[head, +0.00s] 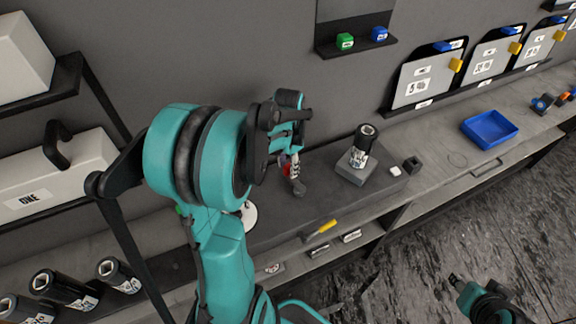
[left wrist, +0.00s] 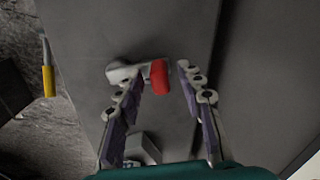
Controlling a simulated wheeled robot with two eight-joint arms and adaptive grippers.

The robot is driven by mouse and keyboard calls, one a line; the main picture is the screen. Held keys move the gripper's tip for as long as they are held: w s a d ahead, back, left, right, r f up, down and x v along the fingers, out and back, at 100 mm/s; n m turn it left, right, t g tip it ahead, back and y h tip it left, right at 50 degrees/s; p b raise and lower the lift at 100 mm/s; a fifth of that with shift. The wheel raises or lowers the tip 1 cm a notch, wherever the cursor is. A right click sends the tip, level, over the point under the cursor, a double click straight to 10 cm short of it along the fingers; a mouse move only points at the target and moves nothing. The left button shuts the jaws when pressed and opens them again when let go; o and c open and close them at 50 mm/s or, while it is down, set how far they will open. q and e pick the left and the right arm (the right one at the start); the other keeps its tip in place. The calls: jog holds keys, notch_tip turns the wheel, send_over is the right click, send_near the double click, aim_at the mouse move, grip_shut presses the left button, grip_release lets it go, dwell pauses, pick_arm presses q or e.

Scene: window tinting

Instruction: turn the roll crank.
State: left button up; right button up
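The roll crank shows in the left wrist view as a pale grey arm (left wrist: 120,74) with a red handle (left wrist: 159,77). My left gripper (left wrist: 160,70) is open, with one fingertip on either side of the red handle. I see a gap between each fingertip and the handle; whether the fingers reach down around it or hover above it, I cannot tell. In the head view my left gripper (head: 297,184) points down over the dark bench top, and only a bit of red shows beside it. My right gripper (head: 456,281) is at the lower right, over the floor, small and unclear.
A black roll with a white label (head: 364,142) stands on a grey block (head: 356,169) right of my left gripper. A yellow-handled tool (head: 325,227) lies at the bench's front edge. A blue tray (head: 490,128) is farther right.

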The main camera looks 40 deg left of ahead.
pick_arm(q)
jog(key=shift+c, duration=0.3)
grip_shut()
jog(key=shift+w, duration=0.1)
jog(key=m, duration=0.1)
jog(key=w+m, duration=0.1)
jog(key=m, duration=0.1)
jog(key=shift+w+d, duration=0.2)
jog(key=shift+d, duration=0.15)
jog(key=m, duration=0.1)
jog(key=w+d+m, duration=0.1)
jog(key=m, duration=0.1)
jog(key=shift+w+d+m, duration=0.1)
jog(key=shift+w+m, duration=0.15)
jog(key=shift+m, duration=0.05)
jog(key=m, duration=0.1)
jog(key=w+d+m, duration=0.1)
jog(key=m, duration=0.1)
jog(key=shift+d+m, duration=0.3)
jog(key=shift+w+d+m, duration=0.15)
jog(key=shift+d+m, duration=0.35)
jog(key=shift+m, duration=0.4)
jog(key=shift+w+d+m, duration=0.1)
jog(key=shift+d+m, duration=0.35)
jog(key=shift+m, duration=0.45)
